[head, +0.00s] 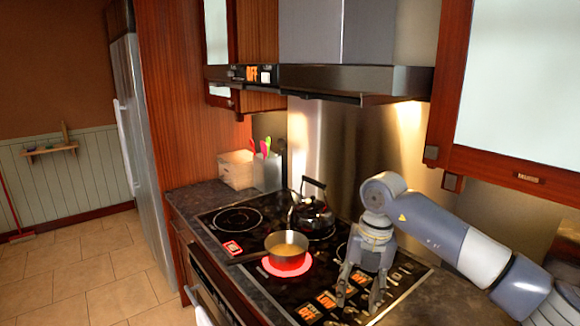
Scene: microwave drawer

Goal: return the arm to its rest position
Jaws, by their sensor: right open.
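My right gripper (361,290) hangs from my right arm, which comes in from the right. It points down over the right front part of the black stove top (215,246). Its two fingers are apart with nothing between them. I cannot tell whether the fingertips touch the surface. My left gripper is not in view.
A saucepan (287,247) sits on a red glowing burner, left of my right gripper. A black kettle (312,216) stands behind it. The range hood (350,82) and wall cabinets hang above. Open floor (95,270) lies at the left.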

